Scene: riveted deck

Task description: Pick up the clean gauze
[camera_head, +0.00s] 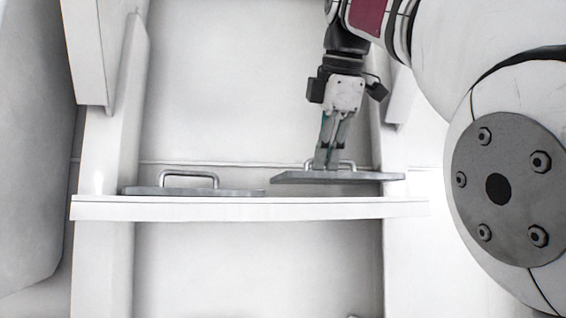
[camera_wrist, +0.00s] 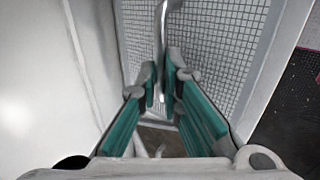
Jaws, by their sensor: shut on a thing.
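Two flat grey framed panels with bar handles are at the shelf in the head view. The right one (camera_head: 372,177) shows a pale, clean-looking mesh in the wrist view (camera_wrist: 228,50), so I take it as the clean gauze. My gripper (camera_head: 327,163) points down and is shut on its handle; in the wrist view the green-padded fingers (camera_wrist: 167,82) close around the metal handle bar (camera_wrist: 161,28). This panel is held a little above the shelf, slightly tilted. The left panel (camera_head: 240,192) lies flat on the shelf; its mesh cannot be seen.
The white shelf (camera_head: 250,210) runs between upright posts, with a white wall behind. The left post (camera_head: 106,160) stands near the left panel. Open space lies above the shelf. A dark floor patch (camera_wrist: 290,110) shows at the right of the wrist view.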

